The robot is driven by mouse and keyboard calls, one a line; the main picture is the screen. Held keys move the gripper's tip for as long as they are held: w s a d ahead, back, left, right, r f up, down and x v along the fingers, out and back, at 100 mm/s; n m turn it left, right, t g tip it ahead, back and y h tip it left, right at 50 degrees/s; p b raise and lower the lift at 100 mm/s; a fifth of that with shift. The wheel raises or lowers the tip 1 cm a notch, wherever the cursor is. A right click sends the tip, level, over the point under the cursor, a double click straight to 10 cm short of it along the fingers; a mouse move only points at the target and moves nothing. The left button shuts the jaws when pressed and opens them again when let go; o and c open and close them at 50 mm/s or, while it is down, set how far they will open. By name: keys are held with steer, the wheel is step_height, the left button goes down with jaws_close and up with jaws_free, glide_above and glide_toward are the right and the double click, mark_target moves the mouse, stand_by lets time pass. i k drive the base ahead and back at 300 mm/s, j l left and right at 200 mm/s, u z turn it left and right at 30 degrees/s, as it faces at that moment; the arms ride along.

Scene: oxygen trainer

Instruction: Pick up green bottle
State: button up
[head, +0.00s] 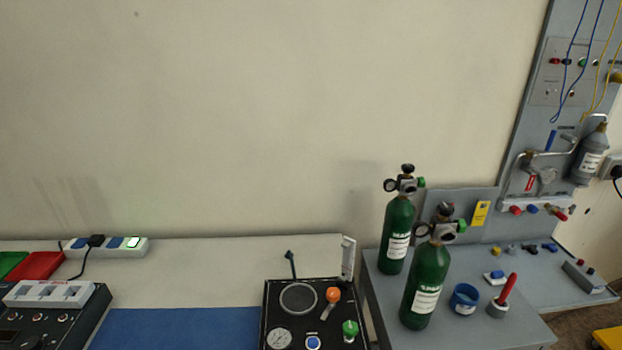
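Two green bottles with white labels and valve tops stand upright at the right in the head view. The nearer green bottle (426,283) stands on the grey bench (390,304). The farther green bottle (397,229) stands behind it and a little to the left, close to the back panel. Both show nearly whole, each with a gauge and a regulator on top. My gripper is not in view, so its place relative to the bottles cannot be seen.
A blue cup (463,299) and a red-handled tool in a holder (502,297) stand right of the nearer bottle. A black control box (316,315) with knobs sits to the left. A wall panel (555,100) with hoses rises at the right.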

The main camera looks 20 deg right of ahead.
mark_target(430, 262)
steer(key=i+l+z, duration=0.25)
steer(key=i, duration=0.2)
steer(key=i+l+z, duration=0.2)
steer(key=i, duration=0.3)
steer(key=j, duration=0.1)
